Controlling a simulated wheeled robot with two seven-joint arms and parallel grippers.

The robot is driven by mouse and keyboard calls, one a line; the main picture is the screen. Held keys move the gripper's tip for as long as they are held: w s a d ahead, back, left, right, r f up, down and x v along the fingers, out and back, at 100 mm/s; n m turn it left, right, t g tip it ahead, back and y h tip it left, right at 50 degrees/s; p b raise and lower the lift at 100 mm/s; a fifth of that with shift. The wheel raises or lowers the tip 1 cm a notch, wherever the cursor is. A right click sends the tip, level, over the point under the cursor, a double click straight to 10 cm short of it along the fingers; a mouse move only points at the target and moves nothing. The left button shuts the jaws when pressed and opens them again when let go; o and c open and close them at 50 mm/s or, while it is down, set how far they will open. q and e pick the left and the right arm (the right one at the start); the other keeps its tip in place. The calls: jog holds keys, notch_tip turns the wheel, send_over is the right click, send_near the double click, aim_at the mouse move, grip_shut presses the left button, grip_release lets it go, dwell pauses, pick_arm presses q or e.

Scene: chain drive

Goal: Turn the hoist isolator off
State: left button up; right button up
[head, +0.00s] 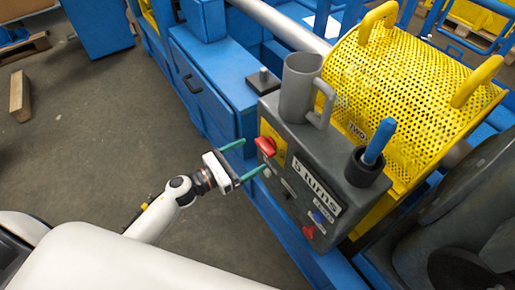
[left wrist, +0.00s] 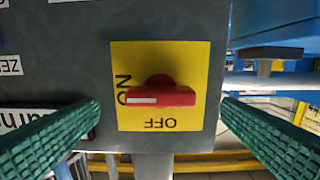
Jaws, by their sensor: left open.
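The hoist isolator is a red rotary handle (head: 266,146) on a yellow plate on the face of a dark grey control box (head: 337,173). In the left wrist view the red handle (left wrist: 160,96) lies level across the yellow plate (left wrist: 190,60). Its white-marked end is at the left, by the word ON; OFF reads upside down below it. My left gripper (head: 253,156) is open in front of the handle. Its green fingers stand on either side of the handle, apart from it, with nothing between them. My right gripper is not in view.
A grey mug (head: 298,88) and a black cup (head: 364,168) with a blue pen-like object stand on the box. Other controls (head: 309,231) sit lower on its face. A yellow perforated guard (head: 395,85) is behind. Floor to the left (head: 90,130) is mostly clear.

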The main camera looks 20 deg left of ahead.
aim_at(261, 149)
pick_arm(q)
jog(key=shift+x, duration=1.9)
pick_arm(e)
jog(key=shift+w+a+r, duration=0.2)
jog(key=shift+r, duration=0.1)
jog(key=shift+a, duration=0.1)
pick_arm(q)
jog(key=shift+c, duration=0.9)
jog(key=c, duration=0.8)
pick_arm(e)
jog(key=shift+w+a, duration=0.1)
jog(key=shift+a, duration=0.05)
